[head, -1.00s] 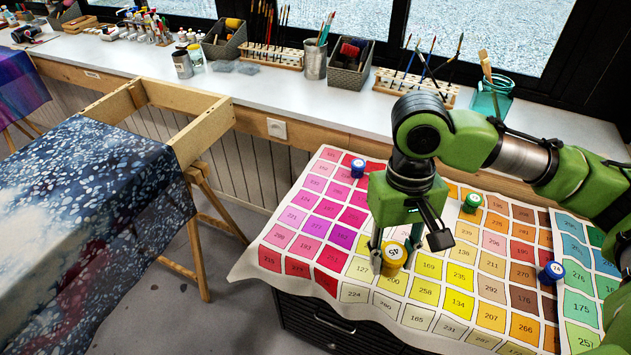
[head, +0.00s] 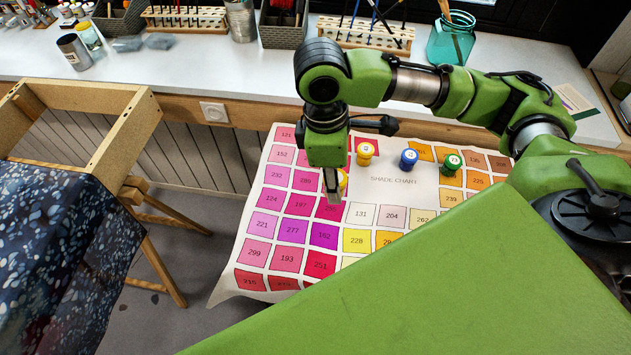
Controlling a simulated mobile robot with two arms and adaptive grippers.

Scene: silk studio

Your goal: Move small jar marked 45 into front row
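My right gripper (head: 332,192) points down over the pink left part of the shade chart (head: 394,181). I see its fingers nearly edge-on, so I cannot tell whether they are open or shut. A yellow jar (head: 344,180) shows just behind them, mostly hidden; I cannot tell if it is held. To its right, a yellow-capped jar (head: 366,153), a blue jar (head: 408,160) and a green jar (head: 452,165) stand upright in a loose row near the chart's title. Their white label marks are too small to read. My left gripper is not in view.
The back counter (head: 190,68) holds brush racks (head: 365,35), baskets and a teal glass jar (head: 451,38). A wooden frame (head: 125,130) with dark speckled cloth (head: 60,250) stands at the left. My green body hides the chart's lower right.

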